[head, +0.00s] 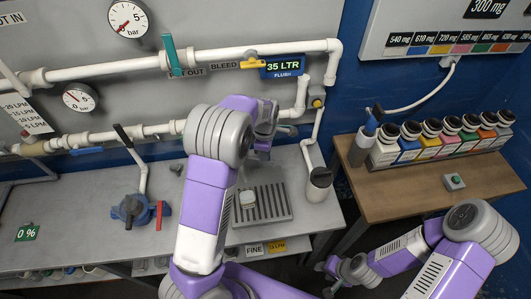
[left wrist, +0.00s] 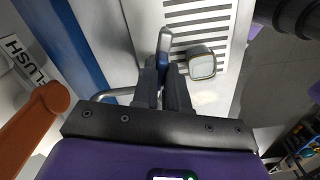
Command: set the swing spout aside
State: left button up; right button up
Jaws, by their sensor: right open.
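The swing spout shows in the left wrist view as a grey and blue piece (left wrist: 164,48) between my left gripper's fingers, with a thin curved metal tube (left wrist: 122,92) beside them. My left gripper (left wrist: 164,72) appears shut on the spout's blue part. In the head view my left gripper (head: 264,140) is over the back of the slotted drip tray (head: 283,207), and my arm hides much of the spout. My right gripper (head: 334,278) is open and empty, low beside the grey bench, away from the spout.
A small square cup (head: 247,199) stands on the drip tray and also shows in the left wrist view (left wrist: 201,64). A dark-topped container (head: 319,183) stands to the right. White pipes (head: 240,56) run behind. Several coloured bottles (head: 435,140) stand on the wooden table.

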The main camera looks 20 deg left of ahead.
pick_arm(q)
jog(key=o, duration=0.4)
notch_tip(320, 180, up, 8)
jog(key=shift+f, duration=0.2)
dwell(0.6)
